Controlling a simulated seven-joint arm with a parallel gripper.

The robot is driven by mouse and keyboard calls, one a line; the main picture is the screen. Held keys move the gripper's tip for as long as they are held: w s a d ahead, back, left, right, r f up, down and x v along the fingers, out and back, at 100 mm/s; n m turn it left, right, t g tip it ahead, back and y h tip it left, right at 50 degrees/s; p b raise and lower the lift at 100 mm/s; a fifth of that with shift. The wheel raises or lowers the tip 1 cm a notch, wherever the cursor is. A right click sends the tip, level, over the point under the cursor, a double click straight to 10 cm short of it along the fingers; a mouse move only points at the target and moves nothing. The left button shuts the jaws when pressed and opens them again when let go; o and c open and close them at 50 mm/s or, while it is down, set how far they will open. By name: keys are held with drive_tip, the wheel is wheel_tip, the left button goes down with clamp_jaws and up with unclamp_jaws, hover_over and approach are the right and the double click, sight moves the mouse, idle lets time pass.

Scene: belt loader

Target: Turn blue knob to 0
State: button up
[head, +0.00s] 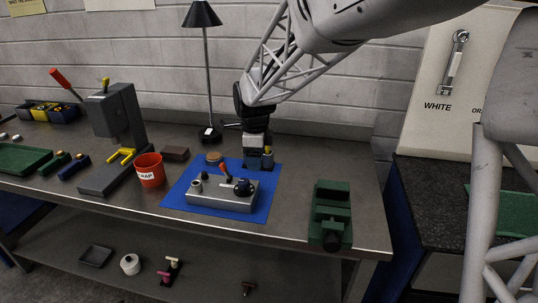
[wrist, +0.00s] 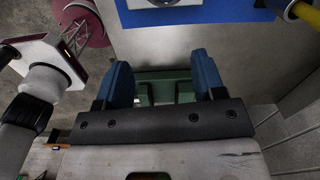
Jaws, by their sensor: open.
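A grey control box (head: 215,199) rests on a blue mat (head: 177,197) on the bench in the head view. The dark blue knob (head: 244,187) is on the box's right end, and its pointer and any scale are too small to read. An orange-red lever (head: 226,172) and a grey knob (head: 196,185) are also on the box. My gripper (head: 259,163) is over the back right of the mat, behind the blue knob and apart from it. In the wrist view its two blue fingers (wrist: 161,65) stand wide apart with nothing held. The box is only partly visible at that view's top edge.
A green vise (head: 331,210) stands right of the mat. A red bin (head: 149,170) and a grey press (head: 117,125) stand to the left. A black lamp (head: 207,80) rises behind. Bare bench lies between mat and vise.

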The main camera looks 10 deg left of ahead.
drive_tip(key=m, duration=0.1)
hover_over(244, 180)
wheel_tip(244, 180, down, 2)
drive_tip(key=shift+s+f, duration=0.1)
drive_tip(key=shift+f, duration=0.1)
drive_tip(key=shift+f, duration=3.75)
drive_tip(key=shift+c, duration=0.4)
drive_tip(key=c, duration=0.8)
drive_tip(key=shift+c, duration=0.2)
